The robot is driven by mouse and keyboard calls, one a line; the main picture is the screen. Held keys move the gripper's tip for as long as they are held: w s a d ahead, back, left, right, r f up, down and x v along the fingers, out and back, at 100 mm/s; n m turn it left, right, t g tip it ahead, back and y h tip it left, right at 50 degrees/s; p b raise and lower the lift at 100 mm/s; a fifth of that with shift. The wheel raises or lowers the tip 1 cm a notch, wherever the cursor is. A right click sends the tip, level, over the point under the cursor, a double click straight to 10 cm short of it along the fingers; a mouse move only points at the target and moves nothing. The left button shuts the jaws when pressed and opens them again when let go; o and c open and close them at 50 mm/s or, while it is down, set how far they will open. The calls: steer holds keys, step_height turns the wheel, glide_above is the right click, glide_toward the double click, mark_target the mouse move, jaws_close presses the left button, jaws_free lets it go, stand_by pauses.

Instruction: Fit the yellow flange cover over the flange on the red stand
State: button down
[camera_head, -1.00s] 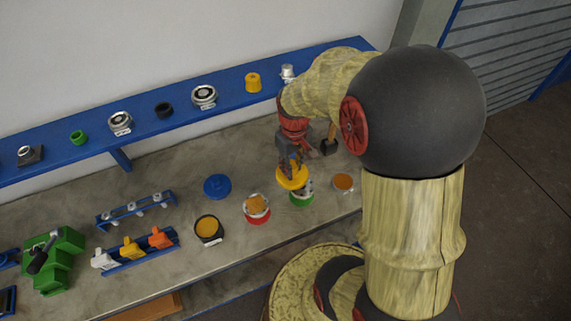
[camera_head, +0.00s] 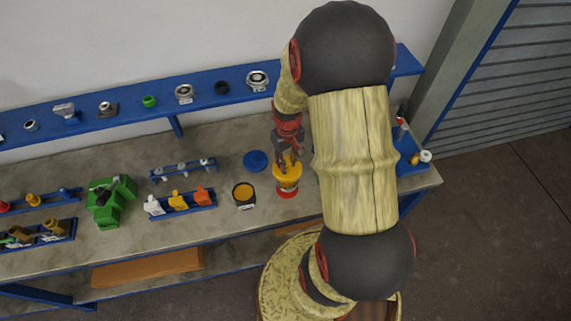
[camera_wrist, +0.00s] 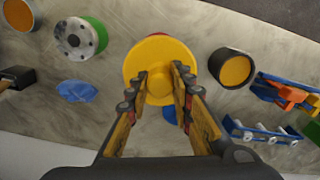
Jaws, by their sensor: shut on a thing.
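My gripper (camera_head: 288,163) is shut on the knob of the yellow flange cover (camera_head: 288,181); both also show in the wrist view, the gripper (camera_wrist: 160,82) and the cover's round disc (camera_wrist: 148,50). The cover is over the red stand (camera_head: 287,194), whose base shows just below it in the head view. The flange on the red stand is hidden beneath the cover. I cannot tell whether the cover touches it or hangs just above.
A black-rimmed vessel with an orange top (camera_head: 243,194) stands just left. A blue lid (camera_head: 255,161) lies behind. The green flanged stand (camera_wrist: 80,38) shows in the wrist view; my arm hides it in the head view. A blue shelf (camera_head: 140,117) runs along the wall.

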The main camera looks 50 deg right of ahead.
mark_target(288, 170)
steer(key=shift+w+d, duration=0.1)
steer(key=shift+d, duration=0.1)
steer(key=shift+f+b, duration=1.45)
steer(key=shift+f, duration=0.8)
steer(key=shift+f, duration=0.15)
steer(key=shift+f+b, duration=0.3)
steer(key=shift+f, duration=0.05)
steer(key=shift+f+b, duration=1.15)
steer(key=shift+f, duration=0.55)
steer(key=c, duration=1.5)
jaws_free()
